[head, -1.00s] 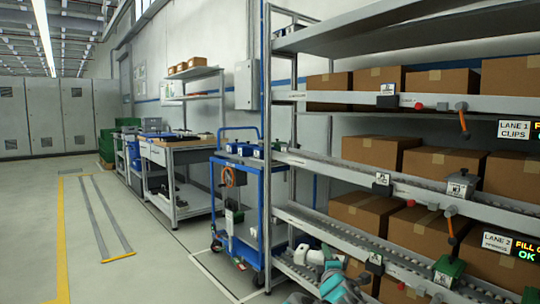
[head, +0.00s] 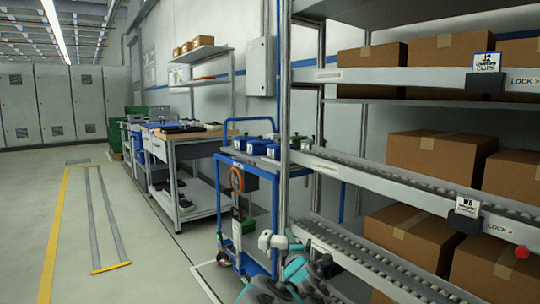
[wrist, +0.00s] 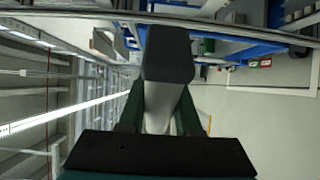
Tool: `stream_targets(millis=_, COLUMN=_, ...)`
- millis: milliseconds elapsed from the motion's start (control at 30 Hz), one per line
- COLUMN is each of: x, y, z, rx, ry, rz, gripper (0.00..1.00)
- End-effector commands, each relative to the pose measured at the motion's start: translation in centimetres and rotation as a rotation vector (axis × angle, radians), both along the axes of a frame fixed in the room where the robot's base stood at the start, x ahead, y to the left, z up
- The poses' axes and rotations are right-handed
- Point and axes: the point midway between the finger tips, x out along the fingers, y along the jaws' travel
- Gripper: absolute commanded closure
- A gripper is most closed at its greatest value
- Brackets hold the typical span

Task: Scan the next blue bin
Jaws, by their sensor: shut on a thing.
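My gripper (wrist: 160,112) is shut on a white and dark hand scanner (wrist: 168,62), which stands between its green fingers in the wrist view. The white part of the scanner (head: 271,241) also shows low in the head view, in front of the blue cart. Blue bins (head: 259,146) sit on the top of the blue cart (head: 245,169), with some green also showing among them. The scanner is apart from these bins, nearer and lower in the picture. The bins' labels are too small to read.
A flow rack (head: 410,186) with cardboard boxes (head: 430,155) fills the right, its post close to my arm. A workbench (head: 185,150) stands behind the cart. The floor at the left (head: 150,220) is clear, with a yellow line.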

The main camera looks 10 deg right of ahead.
Motion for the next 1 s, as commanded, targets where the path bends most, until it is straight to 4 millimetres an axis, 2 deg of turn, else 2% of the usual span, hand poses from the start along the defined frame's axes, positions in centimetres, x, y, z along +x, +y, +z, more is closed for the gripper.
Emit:
stream_targets(millis=633, x=-0.1, y=0.2, z=0.1, rx=0.0, ry=-0.001, rz=0.001, gripper=1.0)
stream_targets(millis=1000, x=-1.4, y=2.6, z=1.8, rx=-0.001, ry=-0.004, rz=0.003, gripper=1.0)
